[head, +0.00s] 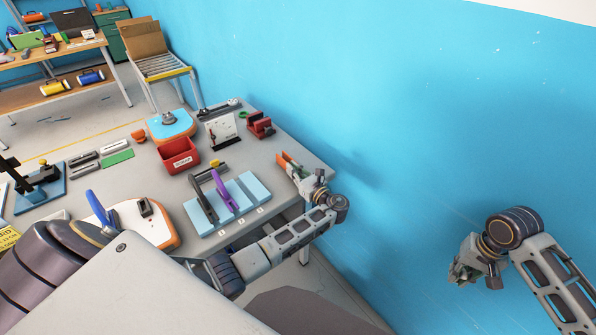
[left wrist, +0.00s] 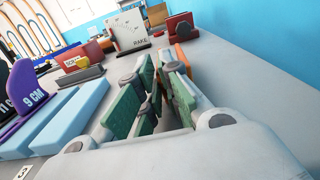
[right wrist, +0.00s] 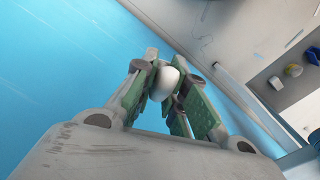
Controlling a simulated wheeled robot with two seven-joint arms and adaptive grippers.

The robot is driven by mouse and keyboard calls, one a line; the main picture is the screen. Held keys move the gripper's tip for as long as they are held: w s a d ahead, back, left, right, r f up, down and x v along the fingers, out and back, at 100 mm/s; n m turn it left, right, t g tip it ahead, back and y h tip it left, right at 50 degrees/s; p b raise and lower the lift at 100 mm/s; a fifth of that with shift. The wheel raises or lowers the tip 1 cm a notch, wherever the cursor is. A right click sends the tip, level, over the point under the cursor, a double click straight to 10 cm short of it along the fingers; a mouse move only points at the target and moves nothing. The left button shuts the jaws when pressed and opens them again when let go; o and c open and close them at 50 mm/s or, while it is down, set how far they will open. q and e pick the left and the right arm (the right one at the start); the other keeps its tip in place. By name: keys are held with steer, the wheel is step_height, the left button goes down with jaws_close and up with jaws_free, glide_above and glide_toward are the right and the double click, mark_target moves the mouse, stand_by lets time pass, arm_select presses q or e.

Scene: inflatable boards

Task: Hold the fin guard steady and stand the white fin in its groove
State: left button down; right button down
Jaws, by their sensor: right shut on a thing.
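The light-blue grooved block, which looks like the fin guard (head: 256,188), lies on the table; it also shows in the left wrist view (left wrist: 78,122). A black fin (head: 203,200) and a purple fin (head: 224,192) stand in it, and its right part shows no fin. My left gripper (head: 297,168) is beside the block, to its right, near the table's edge. Its fingers (left wrist: 157,85) are a little apart with nothing seen between them. My right gripper (head: 465,270) is away from the table, before the blue wall. It is shut on a white rounded piece, apparently the white fin (right wrist: 168,82), mostly hidden.
A red bin (head: 179,156), a white sign board (head: 221,131) and a red holder (head: 260,125) stand behind the block. An orange piece (left wrist: 183,55) lies beyond my left fingers. A white board with an orange edge (head: 152,228) lies left of the block.

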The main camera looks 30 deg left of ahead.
stand_by(0.4)
arm_select(q)
steer(key=c, duration=1.5)
jaws_free()
steer(key=shift+c, duration=0.2)
steer(key=shift+d, duration=0.15)
steer(key=v, duration=1.2)
steer(key=shift+n, duration=0.4)
